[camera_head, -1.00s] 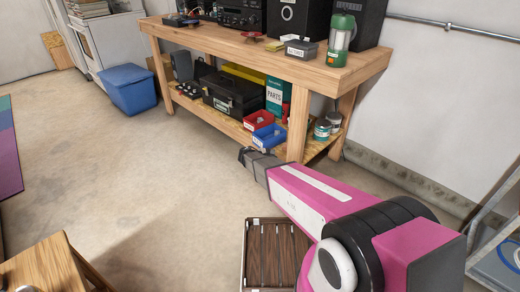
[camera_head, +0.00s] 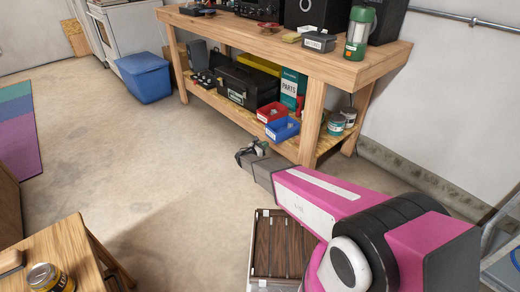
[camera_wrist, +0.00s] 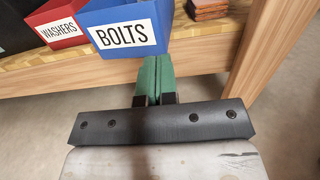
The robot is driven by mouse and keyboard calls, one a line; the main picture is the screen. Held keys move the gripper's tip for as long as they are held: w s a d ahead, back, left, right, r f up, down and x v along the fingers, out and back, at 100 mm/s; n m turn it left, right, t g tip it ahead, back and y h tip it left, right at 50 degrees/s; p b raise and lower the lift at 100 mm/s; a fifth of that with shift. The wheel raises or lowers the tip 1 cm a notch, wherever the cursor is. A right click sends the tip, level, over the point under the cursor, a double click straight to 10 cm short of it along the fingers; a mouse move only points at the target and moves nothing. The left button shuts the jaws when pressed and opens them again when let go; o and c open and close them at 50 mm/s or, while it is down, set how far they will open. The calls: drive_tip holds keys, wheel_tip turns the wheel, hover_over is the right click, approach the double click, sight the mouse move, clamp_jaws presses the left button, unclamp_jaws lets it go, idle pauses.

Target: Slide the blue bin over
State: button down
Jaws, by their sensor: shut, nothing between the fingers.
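The blue bin (camera_head: 283,131), labelled BOLTS, sits on the lower shelf (camera_head: 228,115) of the wooden workbench, at its front edge. In the wrist view the blue bin (camera_wrist: 126,30) fills the top middle. My gripper (camera_wrist: 153,80) has green fingertips that are shut together with nothing between them. They point toward the bin's front from just below its label; I cannot tell whether they touch it. In the head view my gripper (camera_head: 260,146) is in front of the shelf, left of the blue bin.
A red bin (camera_head: 270,112), labelled WASHERS, stands directly left of the blue one. A bench leg (camera_head: 312,122) and paint cans (camera_head: 336,123) are to the right. A black toolbox (camera_head: 245,88) is further left. A slatted crate (camera_head: 282,245) lies on the floor near my arm.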

approach(283, 134)
drive_tip(key=w, duration=0.1)
drive_tip(key=w+d+f, duration=0.1)
drive_tip(key=shift+w+d+f, duration=0.1)
drive_tip(key=shift+w+f, duration=0.05)
drive_tip(key=shift+w, duration=0.2)
drive_tip(key=x, duration=0.8)
drive_tip(key=shift+w+d+f, duration=0.1)
drive_tip(key=shift+w+d, duration=0.1)
drive_tip(key=shift+w, duration=0.05)
drive_tip(key=shift+s, duration=0.1)
drive_tip(key=v, duration=1.3)
drive_tip(key=shift+s+a, duration=0.25)
drive_tip(key=shift+a, duration=0.1)
